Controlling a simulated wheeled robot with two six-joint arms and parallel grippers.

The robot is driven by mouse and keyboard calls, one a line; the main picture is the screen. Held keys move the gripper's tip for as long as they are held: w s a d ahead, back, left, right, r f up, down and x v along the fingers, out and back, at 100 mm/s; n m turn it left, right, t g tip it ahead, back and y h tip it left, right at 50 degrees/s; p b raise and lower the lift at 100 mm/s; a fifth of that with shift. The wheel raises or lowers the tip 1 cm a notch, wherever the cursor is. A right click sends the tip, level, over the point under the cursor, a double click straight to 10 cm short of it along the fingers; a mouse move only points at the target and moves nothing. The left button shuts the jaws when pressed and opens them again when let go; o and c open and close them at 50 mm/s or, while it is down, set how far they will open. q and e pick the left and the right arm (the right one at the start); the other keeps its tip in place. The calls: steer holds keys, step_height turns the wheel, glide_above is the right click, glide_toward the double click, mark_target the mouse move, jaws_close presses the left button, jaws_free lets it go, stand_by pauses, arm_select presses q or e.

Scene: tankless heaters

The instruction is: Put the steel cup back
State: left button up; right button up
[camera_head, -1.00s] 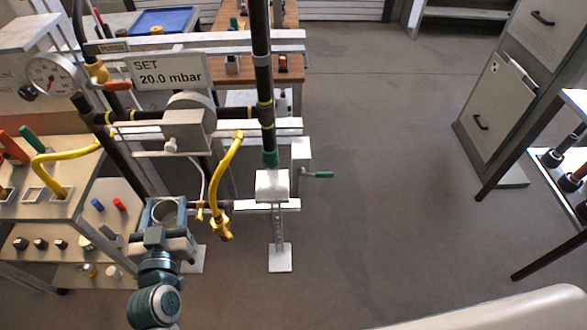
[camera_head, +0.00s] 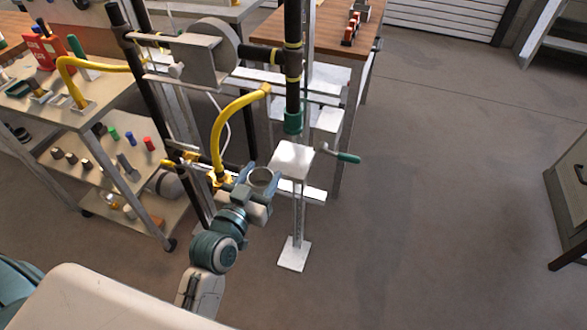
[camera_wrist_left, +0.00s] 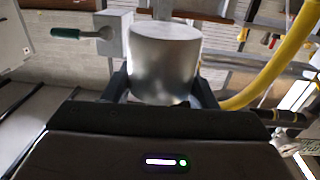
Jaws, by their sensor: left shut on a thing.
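In the left wrist view the cup (camera_wrist_left: 165,62) fills the middle, between the dark fingers. My right gripper is not in view.
A green-handled lever (camera_head: 347,158) sticks out right of the plate. A yellow hose (camera_head: 219,130) and black pipes (camera_head: 293,65) stand close behind the gripper. A cart (camera_head: 100,110) with tools is at the left.

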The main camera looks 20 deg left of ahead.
arm_select(q)
steer(key=shift+w+a+f+b, duration=0.15)
steer(key=shift+f+b, duration=0.25)
steer(key=shift+f, duration=0.2)
steer(key=shift+w+d+f+b, duration=0.1)
steer(key=shift+f+b, duration=0.25)
steer(key=shift+f, duration=0.25)
steer(key=shift+w, duration=0.3)
steer(key=w, duration=0.5)
steer(key=w+d+p, duration=0.1)
steer(key=w, duration=0.5)
steer(key=w+d+p, duration=0.1)
steer(key=w, duration=0.5)
steer(key=shift+w, duration=0.1)
step_height(320, 180, down, 3)
steer(key=shift+r, duration=0.1)
steer(key=shift+f, duration=0.35)
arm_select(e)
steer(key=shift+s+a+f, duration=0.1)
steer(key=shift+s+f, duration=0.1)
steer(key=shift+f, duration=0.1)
arm_select(q)
steer(key=shift+b, duration=0.35)
steer(key=shift+f, duration=0.1)
steer(key=o, duration=1.1)
steer(key=shift+o, duration=0.2)
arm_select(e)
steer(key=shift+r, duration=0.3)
